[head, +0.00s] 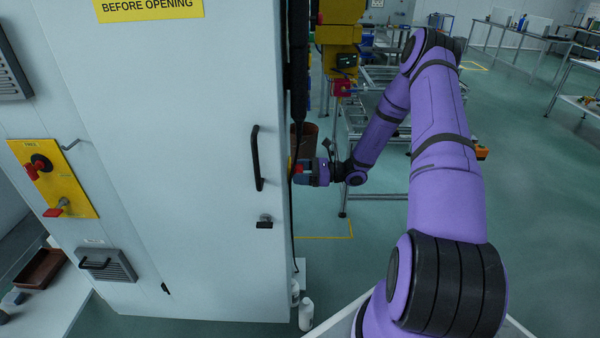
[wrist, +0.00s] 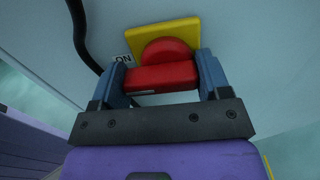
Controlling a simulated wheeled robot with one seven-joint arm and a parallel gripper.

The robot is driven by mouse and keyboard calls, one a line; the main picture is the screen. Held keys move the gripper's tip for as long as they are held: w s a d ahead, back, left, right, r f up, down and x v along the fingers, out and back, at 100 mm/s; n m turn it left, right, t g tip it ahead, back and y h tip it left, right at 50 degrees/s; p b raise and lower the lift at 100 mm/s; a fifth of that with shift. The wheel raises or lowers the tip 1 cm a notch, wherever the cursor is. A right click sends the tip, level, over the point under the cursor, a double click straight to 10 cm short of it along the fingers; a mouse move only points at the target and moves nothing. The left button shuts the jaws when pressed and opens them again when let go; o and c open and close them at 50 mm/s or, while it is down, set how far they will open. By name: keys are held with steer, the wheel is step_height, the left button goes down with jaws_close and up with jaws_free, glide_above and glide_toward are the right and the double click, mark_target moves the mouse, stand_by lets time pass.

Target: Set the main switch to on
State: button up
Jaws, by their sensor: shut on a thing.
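The switch's red handle (wrist: 160,77) is a bar in front of a round red hub (wrist: 167,48) on a yellow plate (wrist: 190,30). A white "ON" label (wrist: 124,60) is at the plate's left, just above the bar's left end. My gripper (wrist: 162,82) is shut on the red handle, with one blue finger at each end of the bar. In the head view my gripper (head: 302,172) reaches the cabinet's right side, where only a sliver of the yellow plate shows. The switch's other markings are hidden there.
The pale cabinet (head: 190,200) has a black door handle (head: 258,158) on its front. Another yellow plate (head: 75,195) with red handles is at the left. A black cable (wrist: 82,40) runs beside the switch. A white bottle (head: 306,314) stands near the cabinet's foot.

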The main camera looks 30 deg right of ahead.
steer(key=shift+d, duration=0.1)
steer(key=o, duration=0.9)
steer(key=v, duration=1)
steer(key=shift+s+d, duration=0.3)
